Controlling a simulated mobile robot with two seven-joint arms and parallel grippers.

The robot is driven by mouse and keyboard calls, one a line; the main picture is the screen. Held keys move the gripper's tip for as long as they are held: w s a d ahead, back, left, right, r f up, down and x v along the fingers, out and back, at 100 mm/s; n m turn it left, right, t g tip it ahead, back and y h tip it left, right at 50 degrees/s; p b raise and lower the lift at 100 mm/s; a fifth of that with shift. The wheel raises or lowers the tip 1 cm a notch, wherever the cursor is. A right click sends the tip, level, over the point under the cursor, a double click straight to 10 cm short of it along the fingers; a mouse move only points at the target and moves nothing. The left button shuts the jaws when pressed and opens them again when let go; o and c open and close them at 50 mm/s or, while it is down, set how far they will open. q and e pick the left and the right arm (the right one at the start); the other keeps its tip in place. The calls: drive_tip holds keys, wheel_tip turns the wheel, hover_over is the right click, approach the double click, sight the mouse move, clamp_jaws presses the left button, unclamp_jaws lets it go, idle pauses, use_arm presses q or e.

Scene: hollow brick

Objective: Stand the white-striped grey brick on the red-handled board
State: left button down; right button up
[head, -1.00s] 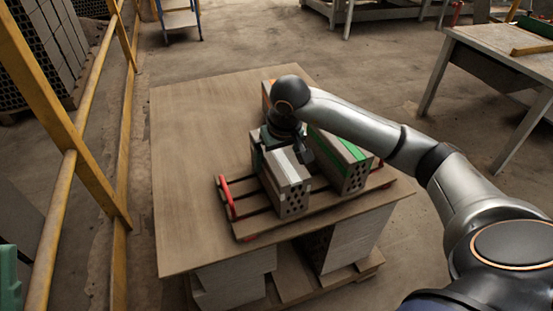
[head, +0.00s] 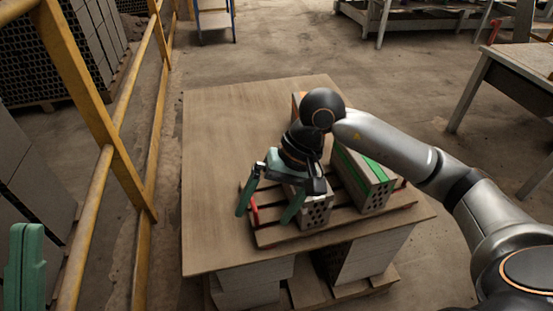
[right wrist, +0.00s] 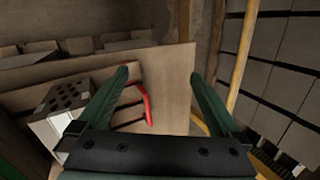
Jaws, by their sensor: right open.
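The white-striped grey brick (head: 316,209) rests on the red-handled board (head: 290,236), its holed end facing the head camera. My right gripper covers most of its top and stripe in the head view. The brick (right wrist: 66,98) also shows at the left of the right wrist view, outside the fingers. The board's red handle (head: 253,212) is at its left end; it shows in the right wrist view too (right wrist: 149,103). My right gripper (head: 267,215) is open and empty, just left of the brick. My left gripper (head: 25,268) is at the lower left edge, far from the board; its opening is unclear.
A green-striped brick (head: 364,180) lies on the board to the right. An orange-marked brick (head: 296,104) is partly hidden behind my right arm. The tabletop (head: 225,140) is clear at the left and back. A yellow railing (head: 95,180) runs along the left.

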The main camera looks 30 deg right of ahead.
drive_tip(key=s+a+r+m+g+y, duration=0.3)
drive_tip(key=s+a+r+m+y, duration=0.15)
drive_tip(key=s+a, duration=0.25)
drive_tip(key=s+a+r+m+g+y, duration=0.2)
drive_tip(key=s+a+r+m+y, duration=0.1)
drive_tip(key=s+a+y, duration=0.35)
wheel_tip(320, 180, up, 12)
drive_tip(key=d+m+t+y, duration=0.2)
drive_tip(key=m+t+y, duration=0.2)
drive_tip(key=m+y, duration=0.9)
drive_tip(key=w+d+m+t+h, duration=0.3)
drive_tip(key=m+t+h, duration=0.4)
drive_tip(key=m+t, duration=0.4)
drive_tip(key=w+d+m+t+h, duration=0.3)
drive_tip(key=m+t, duration=0.9)
drive_tip(key=m, duration=1.2)
drive_tip(key=d+h, duration=0.2)
drive_tip(key=h, duration=0.2)
drive_tip(key=shift+f, duration=0.15)
drive_tip(key=shift+d+m, duration=0.15)
drive_tip(key=shift+m, duration=0.1)
